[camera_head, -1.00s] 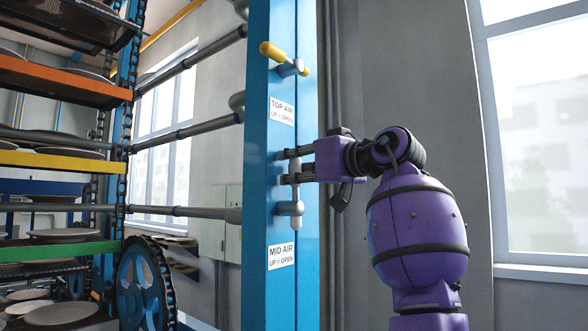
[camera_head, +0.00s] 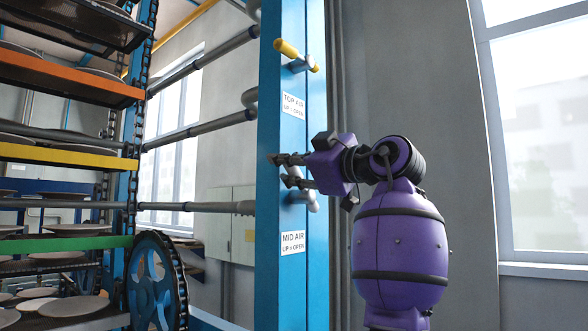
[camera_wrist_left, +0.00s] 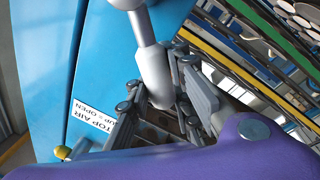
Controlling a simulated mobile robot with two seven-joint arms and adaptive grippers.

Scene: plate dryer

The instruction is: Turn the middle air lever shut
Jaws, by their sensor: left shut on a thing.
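The middle air lever (camera_head: 303,193) is on the blue post, above the "MID AIR UP = OPEN" label (camera_head: 292,242). Its grey lower end shows, tilted down to the right; its upper part is hidden by the fingers. My left gripper (camera_head: 279,171) is shut on this lever, with its purple hand to the right of it. In the left wrist view the grey lever (camera_wrist_left: 152,65) runs down between the fingers of the left gripper (camera_wrist_left: 160,100). My right gripper is in neither view.
The top lever (camera_head: 290,51), with yellow ends, sits higher on the blue post (camera_head: 267,285). The "TOP AIR" label (camera_head: 293,104) lies between the levers. A plate rack (camera_head: 70,244) and blue wheel (camera_head: 153,285) stand at the left. Pipes (camera_head: 200,207) run to the post.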

